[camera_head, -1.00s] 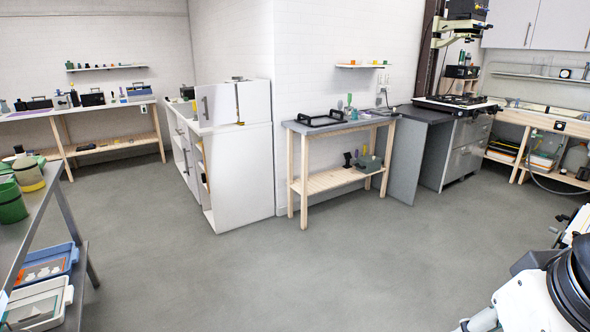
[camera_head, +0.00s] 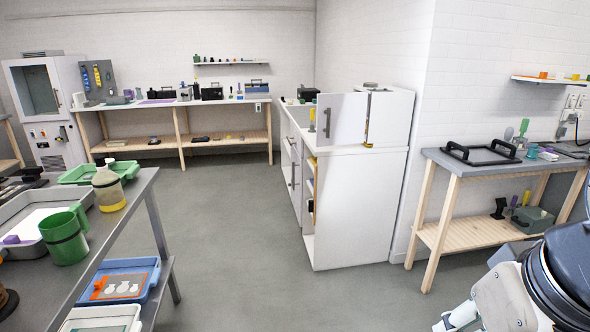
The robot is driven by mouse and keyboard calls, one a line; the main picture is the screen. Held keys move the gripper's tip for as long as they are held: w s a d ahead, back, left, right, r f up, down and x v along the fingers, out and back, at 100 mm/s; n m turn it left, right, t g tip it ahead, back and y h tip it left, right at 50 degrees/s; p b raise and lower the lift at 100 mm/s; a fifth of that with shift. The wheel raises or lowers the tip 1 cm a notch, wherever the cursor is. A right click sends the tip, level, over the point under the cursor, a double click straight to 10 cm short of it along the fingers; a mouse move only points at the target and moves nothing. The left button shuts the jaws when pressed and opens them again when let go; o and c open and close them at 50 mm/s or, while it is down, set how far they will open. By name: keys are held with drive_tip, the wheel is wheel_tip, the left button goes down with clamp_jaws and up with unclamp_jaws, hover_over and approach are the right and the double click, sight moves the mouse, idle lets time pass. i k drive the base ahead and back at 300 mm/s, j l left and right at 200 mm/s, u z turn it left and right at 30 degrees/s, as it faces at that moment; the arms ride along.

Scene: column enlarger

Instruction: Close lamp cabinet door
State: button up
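A small white cabinet (camera_head: 388,117) stands on the end of the white counter near the middle of the view. Its white door (camera_head: 341,119) stands open, swung out to the left, with a dark vertical handle near its left edge. I take this to be the lamp cabinet; no label is readable. The inside of the cabinet is mostly hidden behind the door. Parts of my arm show at the lower right, well apart from the cabinet. My gripper's fingers are not in view.
The white base unit (camera_head: 360,210) carries the cabinet and has an open lower front. A grey-topped table (camera_head: 63,247) with a green jug (camera_head: 64,236) and trays is at the near left. A wooden-legged bench (camera_head: 440,222) stands at right. The grey floor (camera_head: 235,245) between is clear.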

sight(341, 117)
drive_tip(key=i+j, duration=0.1)
drive_tip(key=i, duration=0.4)
drive_tip(key=i+j+z, duration=0.1)
drive_tip(key=i, duration=0.35)
drive_tip(key=i+j, duration=0.15)
drive_tip(key=i, duration=0.35)
drive_tip(key=i+j+u, duration=0.15)
drive_tip(key=i+j, duration=0.2)
drive_tip(key=i+j+u, duration=0.2)
drive_tip(key=i, duration=0.35)
drive_tip(key=j, duration=0.1)
